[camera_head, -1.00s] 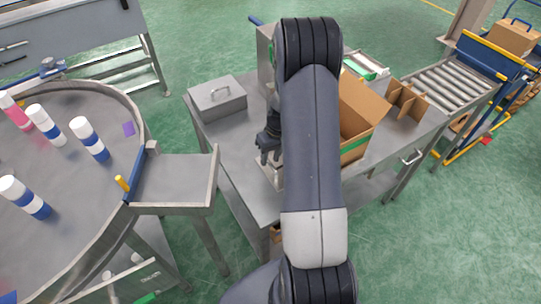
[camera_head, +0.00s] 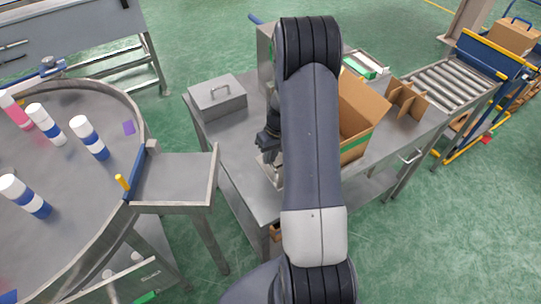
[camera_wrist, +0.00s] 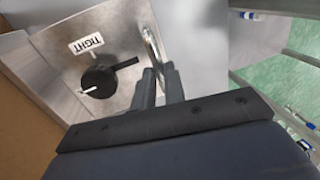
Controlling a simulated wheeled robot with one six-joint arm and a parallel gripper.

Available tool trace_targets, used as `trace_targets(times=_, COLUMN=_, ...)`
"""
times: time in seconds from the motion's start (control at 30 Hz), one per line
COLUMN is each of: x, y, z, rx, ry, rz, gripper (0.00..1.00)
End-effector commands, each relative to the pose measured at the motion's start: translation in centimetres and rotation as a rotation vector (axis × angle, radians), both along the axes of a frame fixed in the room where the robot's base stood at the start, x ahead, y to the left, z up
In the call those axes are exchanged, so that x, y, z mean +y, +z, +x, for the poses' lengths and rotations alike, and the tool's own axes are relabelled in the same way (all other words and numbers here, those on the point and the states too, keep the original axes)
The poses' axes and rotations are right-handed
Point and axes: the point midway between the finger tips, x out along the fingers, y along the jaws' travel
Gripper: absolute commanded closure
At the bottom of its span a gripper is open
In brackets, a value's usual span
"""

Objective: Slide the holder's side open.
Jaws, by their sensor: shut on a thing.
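My gripper (camera_wrist: 160,74) is shut on a shiny metal handle (camera_wrist: 153,45) in the wrist view. The handle stands at the edge of a grey metal panel, which I take to be the holder's side (camera_wrist: 128,43). The panel carries a black knob (camera_wrist: 100,80) with a white pointer line and a label reading "TIGHT" (camera_wrist: 86,45). In the head view my gripper (camera_head: 266,150) is low over the steel table, just above a small pale metal piece (camera_head: 270,172). My arm hides much of the holder there.
On the steel table (camera_head: 240,185) a grey lidded box (camera_head: 218,97) stands at the left. An open cardboard box (camera_head: 357,115) and a cardboard divider (camera_head: 407,100) stand to the right. A round table (camera_head: 75,190) with several white-and-blue cans is at the left. The table's front left is clear.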

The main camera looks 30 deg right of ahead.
Motion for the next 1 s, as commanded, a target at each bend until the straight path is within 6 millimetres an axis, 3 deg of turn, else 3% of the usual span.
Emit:
trace_targets(times=0.17, x=0.4, y=-0.1, z=0.0, rx=-0.001, ry=0.002, rz=0.0, gripper=1.0)
trace_targets(times=0.5, x=5.7, y=-0.1, z=-0.1, rx=-0.003, ry=0.004, rz=0.0, gripper=1.0)
trace_targets(times=0.83, x=6.1, y=0.1, z=-0.1, rx=-0.001, ry=-0.001, rz=0.003, gripper=1.0)
trace_targets(times=0.87, x=6.1, y=0.1, z=-0.1, rx=-0.001, ry=-0.001, rz=0.003, gripper=0.86)
trace_targets(times=1.0, x=6.1, y=0.1, z=-0.1, rx=-0.001, ry=0.0, rz=0.003, gripper=0.75)
